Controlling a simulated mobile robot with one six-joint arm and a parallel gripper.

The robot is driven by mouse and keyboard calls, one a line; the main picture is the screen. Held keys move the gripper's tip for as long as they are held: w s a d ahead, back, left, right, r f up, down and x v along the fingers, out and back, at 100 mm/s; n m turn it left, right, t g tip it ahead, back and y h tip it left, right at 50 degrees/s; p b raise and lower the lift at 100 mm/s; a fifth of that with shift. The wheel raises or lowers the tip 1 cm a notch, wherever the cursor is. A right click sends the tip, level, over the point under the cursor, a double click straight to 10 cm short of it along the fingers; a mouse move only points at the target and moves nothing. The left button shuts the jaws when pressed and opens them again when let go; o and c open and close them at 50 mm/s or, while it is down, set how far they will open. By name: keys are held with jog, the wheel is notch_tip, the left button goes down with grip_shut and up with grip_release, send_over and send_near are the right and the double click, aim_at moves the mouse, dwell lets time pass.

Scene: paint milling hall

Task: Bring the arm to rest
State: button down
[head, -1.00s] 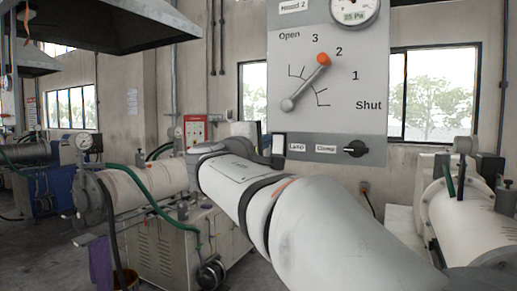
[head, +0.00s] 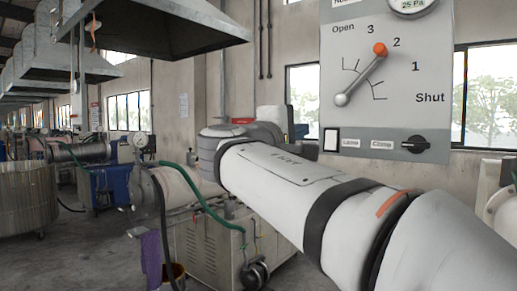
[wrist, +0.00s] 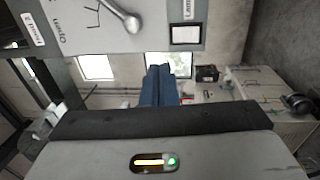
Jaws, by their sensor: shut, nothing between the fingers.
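My gripper (wrist: 161,70) shows in the wrist view as dark blue fingers closed together, with nothing between them. It is apart from the grey hood panel (wrist: 150,38), which fills the top left of that view. In the head view my white arm reaches from the lower right towards the middle, and the gripper is hidden. The panel (head: 352,118) stands behind my arm. Its lever (head: 360,74) has an orange knob pointing close to the 2 mark. The lever's round end also shows in the wrist view (wrist: 132,22).
A grey cabinet (head: 205,243) and a mill with a green hose (head: 192,190) stand left of and behind my arm. A dark extraction hood (head: 150,30) hangs above. Open floor (head: 90,255) lies at lower left.

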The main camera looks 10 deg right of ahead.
jog(key=s+d+f+m+g+y, duration=0.1)
jog(key=s+f+g+y, duration=0.15)
jog(key=f, duration=0.85)
jog(key=s+d+f+m+g+y, duration=0.15)
jog(key=f+y, duration=0.25)
jog(key=f, duration=0.7)
jog(key=s+a+f+m+g+y, duration=0.2)
jog(key=s+a+f+y, duration=0.2)
jog(key=s+f, duration=0.3)
jog(key=s+a+f+m+g+y, duration=0.3)
jog(key=s+f, duration=0.4)
jog(key=f, duration=0.9)
jog(key=shift+s+a+y, duration=0.3)
jog(key=shift+a+y, duration=0.35)
jog(key=shift+y, duration=0.1)
jog(key=c, duration=2.1)
grip_release()
